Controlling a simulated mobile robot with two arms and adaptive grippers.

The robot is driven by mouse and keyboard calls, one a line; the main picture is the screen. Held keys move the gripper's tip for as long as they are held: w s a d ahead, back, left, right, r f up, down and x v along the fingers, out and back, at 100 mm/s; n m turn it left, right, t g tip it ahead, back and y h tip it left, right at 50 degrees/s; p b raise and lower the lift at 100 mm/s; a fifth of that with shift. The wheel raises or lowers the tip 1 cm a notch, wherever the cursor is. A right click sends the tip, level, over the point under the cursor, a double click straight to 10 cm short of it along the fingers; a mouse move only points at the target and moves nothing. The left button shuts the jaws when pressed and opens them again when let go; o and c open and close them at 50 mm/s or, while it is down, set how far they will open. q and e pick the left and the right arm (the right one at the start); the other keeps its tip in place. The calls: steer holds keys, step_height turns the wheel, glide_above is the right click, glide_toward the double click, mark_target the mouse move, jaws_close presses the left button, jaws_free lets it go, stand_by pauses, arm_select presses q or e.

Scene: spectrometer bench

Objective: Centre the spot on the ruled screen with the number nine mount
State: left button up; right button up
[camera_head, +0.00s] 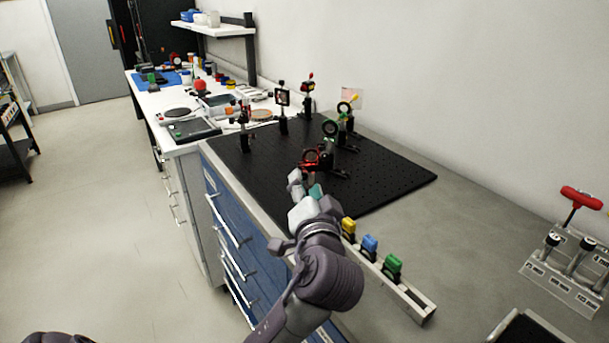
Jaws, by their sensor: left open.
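Several small optic mounts stand on a black breadboard (385,185). A red-based mount with a round optic (311,157) is at its near edge, just beyond my left gripper (299,183). Other mounts are a dark ring mount (330,128), a square-framed one (282,97) and a post mount (244,140). No number can be read, so I cannot tell which is number nine. A small pale card (352,97) at the back may be the ruled screen; no spot can be made out. My left gripper is open, over the near edge of the breadboard, its fingers partly hidden.
A rail with yellow (348,226), blue (370,243) and green (392,264) pieces lies right of my left wrist. A red-handled tool (581,198) stands in a grey rack (566,268) at the right. A cluttered white bench (185,146) is behind left. Grey worktop between rail and rack is clear.

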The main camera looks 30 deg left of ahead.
mark_target(304, 177)
arm_select(q)
steer(key=shift+x, duration=1.15)
steer(key=shift+w+a, duration=0.25)
steer(key=shift+w, duration=0.1)
steer(key=c, duration=0.8)
jaws_close()
arm_select(e)
steer(key=shift+r, duration=0.2)
